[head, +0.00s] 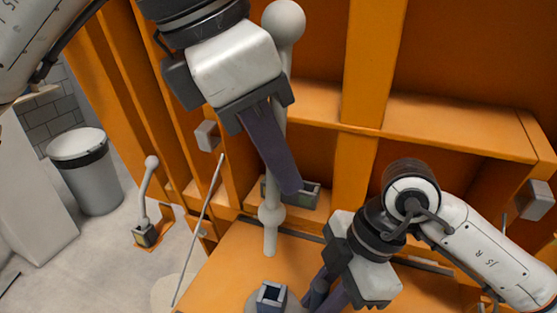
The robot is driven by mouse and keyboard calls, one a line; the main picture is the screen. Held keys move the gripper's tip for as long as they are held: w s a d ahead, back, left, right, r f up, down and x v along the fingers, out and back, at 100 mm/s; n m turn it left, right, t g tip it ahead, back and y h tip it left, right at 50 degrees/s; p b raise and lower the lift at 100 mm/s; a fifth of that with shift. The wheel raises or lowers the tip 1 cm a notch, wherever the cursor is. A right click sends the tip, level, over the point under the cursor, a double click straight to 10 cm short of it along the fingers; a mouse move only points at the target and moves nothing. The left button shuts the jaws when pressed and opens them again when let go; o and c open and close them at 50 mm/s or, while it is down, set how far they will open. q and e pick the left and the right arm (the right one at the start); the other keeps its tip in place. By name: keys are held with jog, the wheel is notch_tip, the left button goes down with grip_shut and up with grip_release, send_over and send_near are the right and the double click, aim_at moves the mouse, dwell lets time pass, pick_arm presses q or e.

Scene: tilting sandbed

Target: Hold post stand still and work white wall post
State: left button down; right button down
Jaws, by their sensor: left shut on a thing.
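The white wall post (271,238) is a pale rod with a ball at its top and another ball low down. It hangs nearly upright, its lower tip above and apart from the post stand in the picture. My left gripper (281,165) is shut on its shaft, and a dark finger hides part of it. The post stand (271,296) is a small dark square socket at the bottom of the view. My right gripper (325,292) points down just right of the stand. Its fingertips are partly cut off, and I cannot tell whether they touch the stand.
Another grey socket (308,194) sits on the orange structure behind the post. A second pale post (146,190) stands in a dark base at left. A thin rod (200,230) leans nearby. A grey bin (87,172) stands on the floor at far left.

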pick_arm(q)
jog(key=shift+r, duration=0.1)
jog(key=shift+r, duration=1.3)
jog(key=shift+s, duration=0.1)
jog(key=s+a, duration=0.2)
jog(key=s, duration=0.5)
jog(key=shift+s+a, duration=0.25)
pick_arm(e)
jog(key=c, duration=1.5)
grip_release()
jog(key=shift+r, duration=0.1)
